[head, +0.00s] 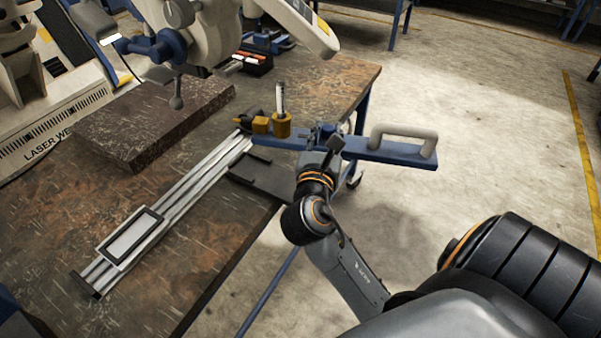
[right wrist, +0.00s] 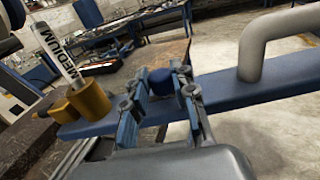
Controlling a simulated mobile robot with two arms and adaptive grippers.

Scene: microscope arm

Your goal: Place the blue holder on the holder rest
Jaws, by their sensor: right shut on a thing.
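The blue holder (head: 385,150) is a long flat blue bar with a grey loop handle at its right end and yellow-brown cups at its left end. One cup carries a white labelled tube (head: 280,97). My right gripper (head: 325,135) is shut on the blue knob in the middle of the holder; the knob shows between the fingers in the right wrist view (right wrist: 161,81). The holder's left end is over the table's right edge and the handle end is over the floor. A dark bracket (head: 262,180) at the table edge may be the holder rest; I cannot tell whether the holder touches it.
The worn brown table (head: 225,235) bears a silver rail (head: 185,195) with a framed plate, and a thick dark slab (head: 150,120). A large white microscope arm (head: 215,30) hangs over the back. A laser welder box (head: 50,115) stands left. Floor at right is clear.

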